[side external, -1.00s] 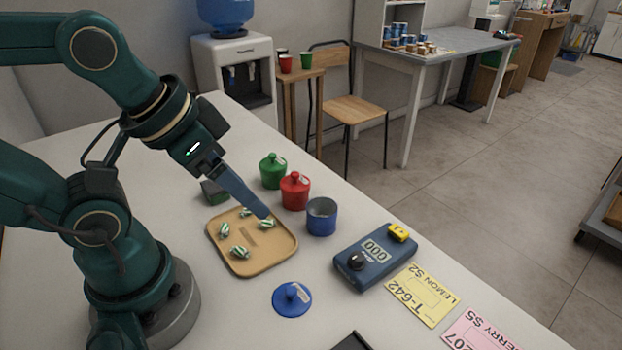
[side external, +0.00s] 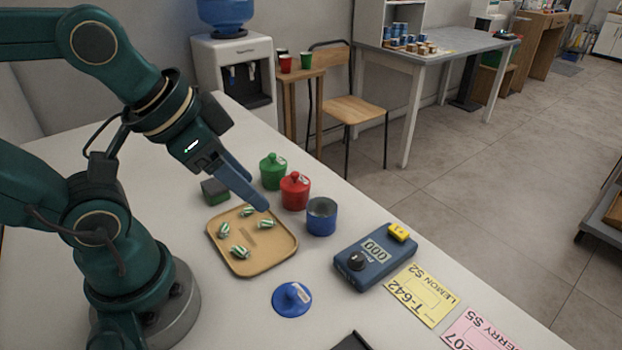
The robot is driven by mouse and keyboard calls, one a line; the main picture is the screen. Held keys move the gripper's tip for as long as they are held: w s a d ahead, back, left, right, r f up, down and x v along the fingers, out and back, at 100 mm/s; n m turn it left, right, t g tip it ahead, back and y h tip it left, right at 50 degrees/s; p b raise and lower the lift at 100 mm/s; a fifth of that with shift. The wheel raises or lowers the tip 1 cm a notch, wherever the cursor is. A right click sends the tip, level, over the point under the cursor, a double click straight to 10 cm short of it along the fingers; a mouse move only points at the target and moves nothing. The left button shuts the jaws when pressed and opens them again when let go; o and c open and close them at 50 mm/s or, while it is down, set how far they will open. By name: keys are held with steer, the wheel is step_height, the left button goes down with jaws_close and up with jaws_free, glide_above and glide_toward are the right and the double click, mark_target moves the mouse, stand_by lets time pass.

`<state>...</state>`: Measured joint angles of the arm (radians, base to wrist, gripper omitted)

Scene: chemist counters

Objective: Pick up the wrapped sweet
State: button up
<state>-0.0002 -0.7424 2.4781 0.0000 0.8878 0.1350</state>
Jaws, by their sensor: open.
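Several green-and-white striped wrapped sweets lie apart on a tan tray (side external: 272,262). One sweet (side external: 265,223) is at the tray's right side, one (side external: 248,211) at the back, one (side external: 223,229) at the left and one (side external: 239,252) nearer the front. My gripper (side external: 262,206) is above the tray's back right part, pointing down and to the right. Its fingers are empty, with the tips just above and behind the right sweet. The fingers overlap in this view, so the gap between them is hard to see.
A green lidded pot (side external: 272,172), a red lidded pot (side external: 294,191) and an open blue pot (side external: 321,217) stand close behind the tray. A blue lid (side external: 291,299), a scale (side external: 374,261) and a yellow card (side external: 423,294) lie nearby. A green block (side external: 214,191) is behind left.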

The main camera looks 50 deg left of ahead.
steer(key=w+a+f+m+g, duration=0.2)
steer(key=w+a+f+m, duration=0.15)
steer(key=w, duration=0.25)
steer(key=g, duration=0.4)
glide_above(266, 220)
steer(key=shift+n, duration=0.25)
steer(key=f, duration=0.6)
steer(key=shift+w+d+f, duration=0.2)
steer(key=shift+w+d, duration=0.05)
steer(key=shift+s+a+f, duration=0.2)
steer(key=shift+s+f, duration=0.05)
steer(key=shift+f, duration=2.65)
steer(key=shift+c, duration=0.4)
jaws_close()
